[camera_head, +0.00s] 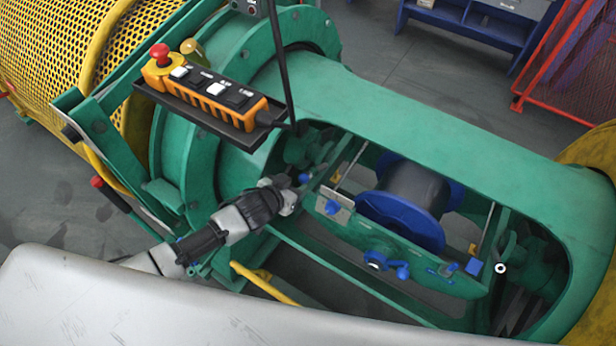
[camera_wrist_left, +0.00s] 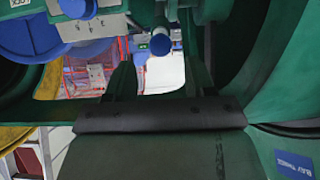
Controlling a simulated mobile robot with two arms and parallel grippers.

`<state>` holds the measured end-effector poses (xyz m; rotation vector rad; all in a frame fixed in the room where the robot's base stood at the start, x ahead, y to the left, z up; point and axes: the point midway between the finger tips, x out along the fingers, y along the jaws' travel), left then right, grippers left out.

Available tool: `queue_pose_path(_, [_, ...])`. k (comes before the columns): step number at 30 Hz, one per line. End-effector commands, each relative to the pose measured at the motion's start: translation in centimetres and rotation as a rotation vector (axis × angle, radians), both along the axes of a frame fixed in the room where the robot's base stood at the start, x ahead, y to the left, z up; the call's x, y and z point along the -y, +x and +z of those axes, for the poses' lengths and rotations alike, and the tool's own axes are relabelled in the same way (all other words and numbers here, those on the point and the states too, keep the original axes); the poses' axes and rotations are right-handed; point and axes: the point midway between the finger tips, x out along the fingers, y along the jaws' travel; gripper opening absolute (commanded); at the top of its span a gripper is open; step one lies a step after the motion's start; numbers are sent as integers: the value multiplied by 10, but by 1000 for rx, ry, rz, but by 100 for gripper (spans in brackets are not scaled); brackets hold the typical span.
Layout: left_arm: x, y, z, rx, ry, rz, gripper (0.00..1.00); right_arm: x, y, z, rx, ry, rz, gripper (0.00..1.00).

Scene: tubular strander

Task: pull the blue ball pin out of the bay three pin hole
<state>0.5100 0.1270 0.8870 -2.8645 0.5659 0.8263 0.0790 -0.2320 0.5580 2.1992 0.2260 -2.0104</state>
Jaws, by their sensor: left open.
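The blue ball pin (camera_head: 304,178) shows as a small blue knob at the left end of the green bay in the head view. In the left wrist view its round blue end (camera_wrist_left: 160,44) is near the top centre, with a shaft running up from it. My left gripper (camera_head: 291,196) is just left of and below the pin in the head view. In the left wrist view the open fingers (camera_wrist_left: 158,62) stand either side of the line to the pin, with nothing held. I cannot tell the depth gap. The pin hole itself is hidden. My right gripper is out of view.
A blue spool (camera_head: 400,218) sits in the green cradle (camera_head: 390,246). An orange button box (camera_head: 208,92) hangs above my left arm. Yellow mesh guarding (camera_head: 55,55) is at left. A blue bay label (camera_wrist_left: 295,165) is at lower right in the wrist view.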

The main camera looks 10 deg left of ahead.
Motion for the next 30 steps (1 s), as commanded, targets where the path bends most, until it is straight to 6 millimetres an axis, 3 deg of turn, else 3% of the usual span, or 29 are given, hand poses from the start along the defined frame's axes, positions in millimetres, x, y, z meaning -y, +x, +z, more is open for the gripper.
queue_pose_path(1, [2, 7, -10, 4, 1, 0, 55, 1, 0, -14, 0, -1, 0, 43])
queue_pose_path(6, [10, 27, -24, 3, 2, -1, 55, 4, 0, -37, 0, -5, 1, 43])
queue_pose_path(12, [18, 45, -34, 1, 0, 1, 55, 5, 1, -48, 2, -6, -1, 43])
queue_pose_path(30, [22, 55, -38, -1, 1, 1, 55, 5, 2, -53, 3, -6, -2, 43])
